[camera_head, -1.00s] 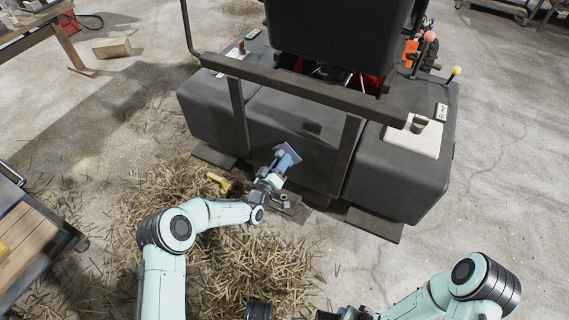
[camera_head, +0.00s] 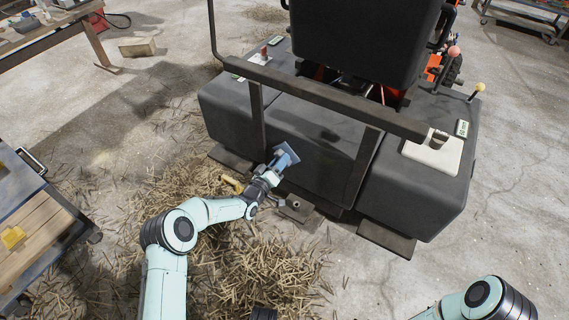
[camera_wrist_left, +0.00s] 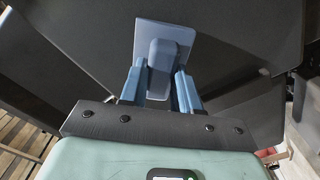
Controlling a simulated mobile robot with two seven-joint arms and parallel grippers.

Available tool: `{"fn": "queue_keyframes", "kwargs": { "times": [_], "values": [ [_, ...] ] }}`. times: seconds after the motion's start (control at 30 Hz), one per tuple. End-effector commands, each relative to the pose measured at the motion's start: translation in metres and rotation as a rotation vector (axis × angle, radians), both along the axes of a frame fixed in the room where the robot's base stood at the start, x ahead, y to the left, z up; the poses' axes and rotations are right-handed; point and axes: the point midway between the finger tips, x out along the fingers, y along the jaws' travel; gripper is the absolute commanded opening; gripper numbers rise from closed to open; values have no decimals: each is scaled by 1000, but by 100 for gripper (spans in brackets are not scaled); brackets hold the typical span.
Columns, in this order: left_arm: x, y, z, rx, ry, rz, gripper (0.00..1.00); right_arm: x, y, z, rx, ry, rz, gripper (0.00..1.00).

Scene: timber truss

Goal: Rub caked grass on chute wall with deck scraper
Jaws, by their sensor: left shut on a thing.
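My left gripper (camera_head: 268,176) is shut on the deck scraper (camera_head: 286,156), a blue tool with a flat plate. The left wrist view shows its blue handle (camera_wrist_left: 160,68) between my two blue fingers (camera_wrist_left: 158,90), with the plate (camera_wrist_left: 178,40) beyond. The scraper is in front of the dark rear face (camera_head: 315,155) of the machine; I cannot tell if it touches.
A dark bar frame (camera_head: 330,95) stands around the rear face, with an upright on each side of the scraper. Loose straw (camera_head: 270,265) covers the floor below. A cart with a wooden top (camera_head: 35,230) stands at left. Bare concrete (camera_head: 510,200) lies at right.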

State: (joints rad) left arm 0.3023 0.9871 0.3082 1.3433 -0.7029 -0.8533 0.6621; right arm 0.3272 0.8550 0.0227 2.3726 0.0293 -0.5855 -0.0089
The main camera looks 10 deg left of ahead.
Motion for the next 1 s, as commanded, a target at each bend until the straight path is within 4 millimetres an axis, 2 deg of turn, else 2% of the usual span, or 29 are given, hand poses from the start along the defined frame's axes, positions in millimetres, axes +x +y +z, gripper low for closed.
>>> {"fn": "queue_keyframes", "kwargs": {
  "times": [0.37,0.6,0.73,1.0],
  "values": [
    [11,27,0,1,-2,1,0,0,0,0,0,0,0,56],
    [12,32,1,0,-1,1,0,0,0,0,0,0,0,56],
    [11,27,1,-2,-1,0,0,0,0,1,0,0,0,56],
    [5,3,2,-3,-1,-2,0,-2,0,6,0,1,0,56]
  ]
}}
